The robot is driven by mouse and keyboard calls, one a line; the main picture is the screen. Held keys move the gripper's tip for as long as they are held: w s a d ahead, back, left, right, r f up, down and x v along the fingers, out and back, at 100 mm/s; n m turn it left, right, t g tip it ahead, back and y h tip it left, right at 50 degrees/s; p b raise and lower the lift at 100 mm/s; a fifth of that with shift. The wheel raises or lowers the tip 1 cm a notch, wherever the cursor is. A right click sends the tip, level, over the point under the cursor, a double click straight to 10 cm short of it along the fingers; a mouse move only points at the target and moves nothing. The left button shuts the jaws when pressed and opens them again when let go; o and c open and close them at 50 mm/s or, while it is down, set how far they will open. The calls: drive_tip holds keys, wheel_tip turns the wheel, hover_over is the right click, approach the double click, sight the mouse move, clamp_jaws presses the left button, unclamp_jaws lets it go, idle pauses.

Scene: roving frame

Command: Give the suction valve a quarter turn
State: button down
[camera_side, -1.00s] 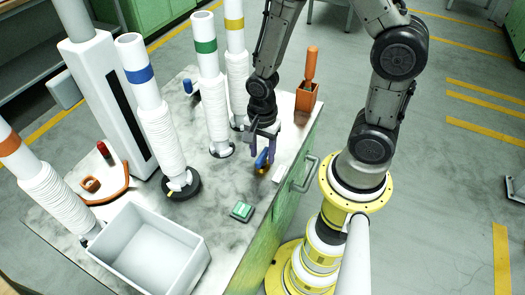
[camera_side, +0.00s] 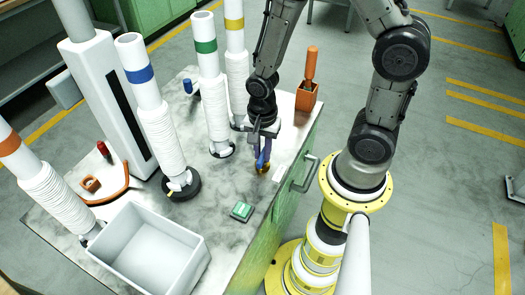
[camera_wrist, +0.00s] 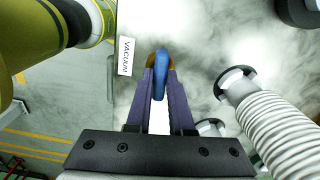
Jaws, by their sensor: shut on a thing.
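The suction valve has a blue lever (camera_side: 261,160) on a small brass body (camera_side: 263,170), near the bench's right edge in the side view. In the wrist view the blue lever (camera_wrist: 161,68) points along the fingers, with brass (camera_wrist: 151,60) showing at its far end. My gripper (camera_side: 263,153) is low over the valve with its purple fingers shut on the blue lever. In the wrist view my gripper (camera_wrist: 160,82) has one finger on each side of the lever. Most of the brass body is hidden by the fingers and lever.
A VACUUM label (camera_wrist: 126,57) lies beside the valve. White ribbed hoses with green (camera_side: 205,46), blue (camera_side: 139,75) and yellow (camera_side: 234,23) bands stand left of my gripper. A green block (camera_side: 241,211), a grey bin (camera_side: 150,250) and an orange holder (camera_side: 307,97) are also on the bench.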

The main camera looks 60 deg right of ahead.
sight(263, 154)
drive_tip(key=n, duration=0.8)
drive_tip(key=shift+n, duration=0.4)
drive_tip(key=n, duration=0.3)
drive_tip(key=shift+n, duration=2.3)
drive_tip(key=c, duration=0.8)
unclamp_jaws()
wheel_tip(263, 154, up, 14)
